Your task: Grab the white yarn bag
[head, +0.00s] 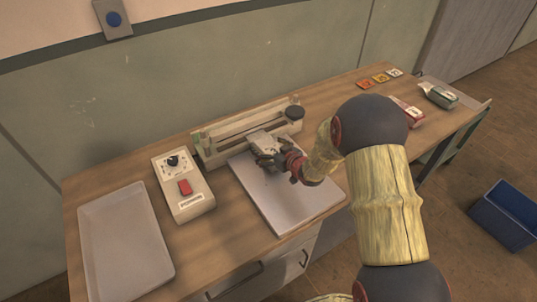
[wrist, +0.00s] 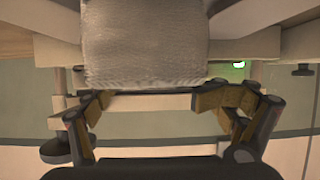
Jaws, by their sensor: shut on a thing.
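A pale grey-white bag with a knitted-looking texture (wrist: 145,45), which I take to be the white yarn bag, fills the top middle of the wrist view. My gripper (wrist: 160,95) is shut on it, with one finger on each side of its lower end. In the head view the bag (head: 261,141) is above the far part of the pale board, close to the long sealer bar. My gripper (head: 270,158) partly covers it there. I cannot tell whether the bag touches the board.
The sealer bar (head: 250,128) lies behind the pale board (head: 290,208). A control box with a red switch (head: 183,186) and an empty tray (head: 124,245) are to the left. A red-white pack (head: 407,112) and a green-white pack (head: 440,97) are at right. A blue bin (head: 505,215) is on the floor.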

